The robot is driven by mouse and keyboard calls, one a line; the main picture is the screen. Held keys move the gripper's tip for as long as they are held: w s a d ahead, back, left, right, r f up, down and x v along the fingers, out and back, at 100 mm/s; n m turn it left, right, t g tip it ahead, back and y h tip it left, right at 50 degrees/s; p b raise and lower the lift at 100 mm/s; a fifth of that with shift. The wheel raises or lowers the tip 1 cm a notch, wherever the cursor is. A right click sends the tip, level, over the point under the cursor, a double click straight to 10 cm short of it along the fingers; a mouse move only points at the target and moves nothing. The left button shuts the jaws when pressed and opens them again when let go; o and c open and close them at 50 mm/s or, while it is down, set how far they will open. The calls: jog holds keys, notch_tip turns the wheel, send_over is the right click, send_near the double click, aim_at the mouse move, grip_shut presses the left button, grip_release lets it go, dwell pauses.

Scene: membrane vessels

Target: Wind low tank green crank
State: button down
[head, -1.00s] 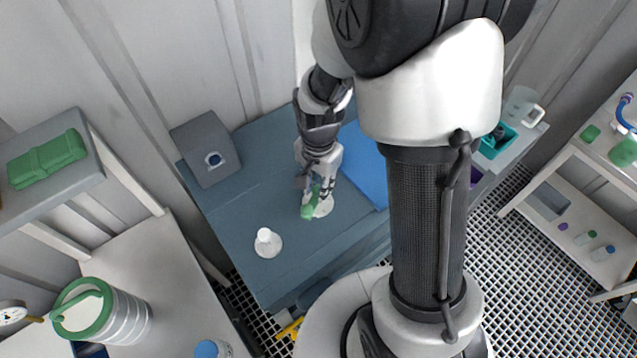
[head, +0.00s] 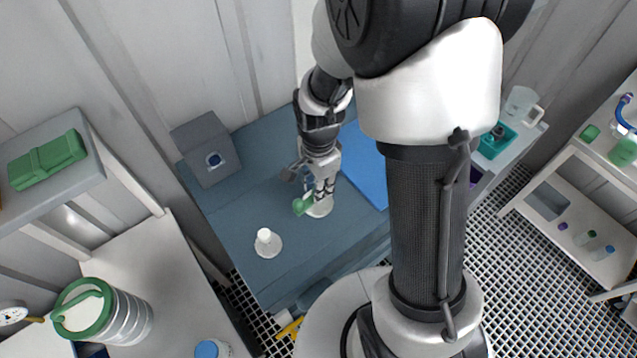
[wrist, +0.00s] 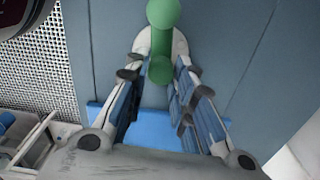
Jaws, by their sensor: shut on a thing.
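The green crank (head: 304,205) sits on a round white base (head: 322,209) on the blue-grey bench. In the wrist view the crank (wrist: 161,42) is a short bar with a rounded knob at each end. My gripper (head: 319,190) points down over it, and in the wrist view its fingers (wrist: 160,74) are on both sides of the nearer knob, shut on it. The fingers partly hide the crank's hub in the head view.
A white knob on a round base (head: 265,242) stands on the bench to the left. A blue mat (head: 366,170) lies right of my gripper. A steel vessel with a green rim (head: 128,315) stands at lower left.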

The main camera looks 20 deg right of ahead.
jog(key=shift+m, duration=0.6)
jog(key=c, duration=1.3)
grip_release()
jog(key=shift+c, duration=0.2)
notch_tip(320, 180, up, 12)
